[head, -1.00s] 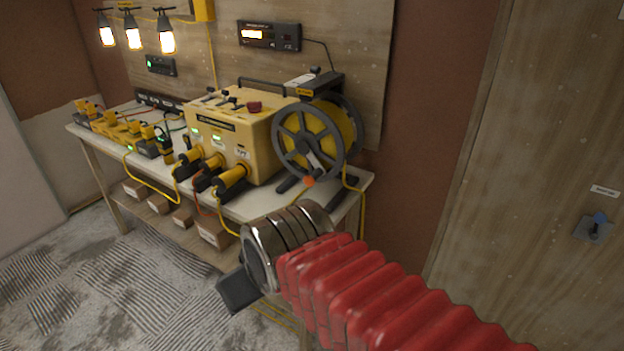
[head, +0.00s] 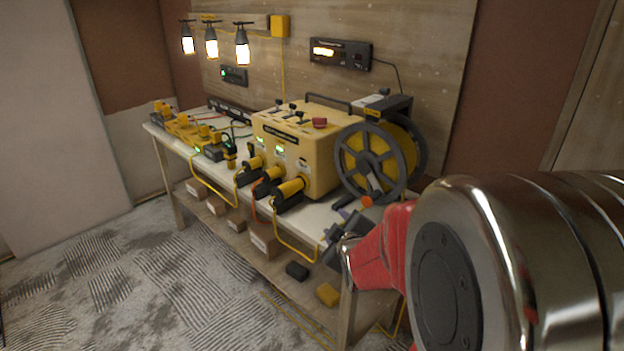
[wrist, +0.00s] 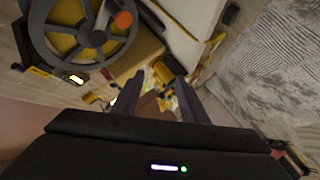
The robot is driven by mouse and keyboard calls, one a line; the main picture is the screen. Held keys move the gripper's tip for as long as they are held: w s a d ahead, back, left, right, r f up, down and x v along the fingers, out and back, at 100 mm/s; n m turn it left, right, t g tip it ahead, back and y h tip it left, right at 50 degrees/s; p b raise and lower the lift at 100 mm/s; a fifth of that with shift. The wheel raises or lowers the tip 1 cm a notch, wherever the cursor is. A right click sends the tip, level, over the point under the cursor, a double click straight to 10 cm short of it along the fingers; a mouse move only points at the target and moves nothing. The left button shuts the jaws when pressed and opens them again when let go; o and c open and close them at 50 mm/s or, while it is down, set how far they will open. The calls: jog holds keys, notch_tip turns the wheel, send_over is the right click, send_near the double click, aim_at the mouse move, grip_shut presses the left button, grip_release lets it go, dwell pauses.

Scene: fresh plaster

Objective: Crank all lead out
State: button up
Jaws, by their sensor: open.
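The reel (head: 345,160) is a dark spoked wheel with yellow lead (head: 400,140) wound behind it, at the right end of the bench. Its crank has an orange knob (head: 367,201), low on the wheel's front in the head view. In the wrist view the reel (wrist: 62,55) fills the upper left, and the orange knob (wrist: 124,19) stands at its upper right. My gripper (head: 334,222) is just below and left of the knob in the head view. In the wrist view my gripper (wrist: 159,76) is open and empty, with the knob beyond its fingertips, apart from them.
A yellow power box (head: 290,145) with several plugged connectors stands left of the reel on the bench (head: 215,178). A display (head: 341,54) and lit lamps (head: 211,48) hang above. Small boxes sit on the lower shelf. The carpet (head: 130,275) in front is clear.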

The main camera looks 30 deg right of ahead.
jog(key=s+d+f+n+t+h, duration=0.3)
jog(key=d+f+n+t+h, duration=0.1)
jog(key=d, duration=0.7)
jog(key=shift+d+f+n+t, duration=0.4)
jog(key=shift+f+n, duration=0.1)
jog(key=shift+f, duration=0.05)
